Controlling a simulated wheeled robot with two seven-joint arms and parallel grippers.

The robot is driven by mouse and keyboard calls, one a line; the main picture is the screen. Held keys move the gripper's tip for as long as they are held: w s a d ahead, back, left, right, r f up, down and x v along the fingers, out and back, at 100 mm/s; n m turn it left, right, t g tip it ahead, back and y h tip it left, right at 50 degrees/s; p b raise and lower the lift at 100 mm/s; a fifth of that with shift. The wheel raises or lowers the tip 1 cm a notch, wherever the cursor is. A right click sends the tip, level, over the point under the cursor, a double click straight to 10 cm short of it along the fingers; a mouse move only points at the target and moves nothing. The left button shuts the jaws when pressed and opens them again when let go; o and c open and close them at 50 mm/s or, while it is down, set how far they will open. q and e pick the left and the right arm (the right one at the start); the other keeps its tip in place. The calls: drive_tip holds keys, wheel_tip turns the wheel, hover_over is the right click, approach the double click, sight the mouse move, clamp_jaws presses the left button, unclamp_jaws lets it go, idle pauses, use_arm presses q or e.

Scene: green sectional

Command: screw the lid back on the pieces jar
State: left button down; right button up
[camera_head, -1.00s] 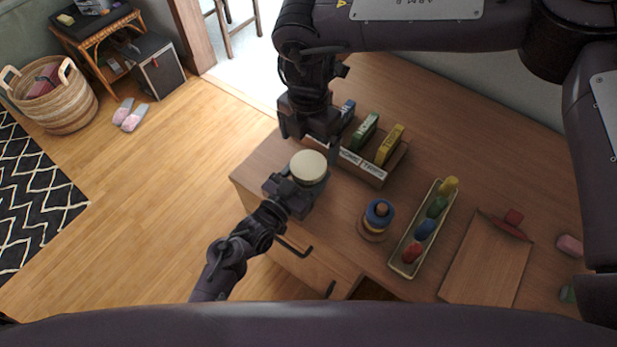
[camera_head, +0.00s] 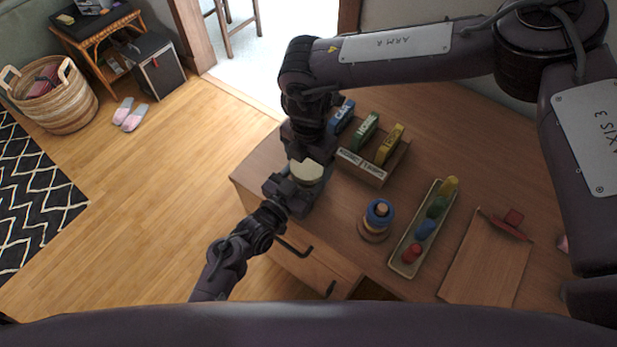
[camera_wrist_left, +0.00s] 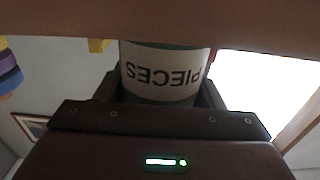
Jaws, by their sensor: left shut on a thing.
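The pieces jar (camera_wrist_left: 165,75) shows in the left wrist view with its white PIECES label upside down in the picture. My left gripper (camera_wrist_left: 160,95) is shut on the jar, one finger on each side. In the head view my left gripper (camera_head: 291,192) holds the jar at the desk's left end. The round cream lid (camera_head: 307,171) is at the top of the jar; its thread is not visible. My right gripper (camera_head: 307,155) comes down from above and covers the lid's far edge. I cannot tell whether its fingers are open or closed on the lid.
To the right are a ring stacker (camera_head: 379,213), a tray (camera_head: 404,268) of coloured pieces and a wooden board (camera_head: 484,262). Floor lies open beyond the desk's left edge.

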drive_tip(key=c, duration=0.6)
drive_tip(key=o, duration=1.1)
wheel_tip(320, 180, up, 12)
drive_tip(key=shift+r, duration=0.1)
use_arm(q)
drive_tip(key=shift+c, duration=1.3)
unclamp_jaws()
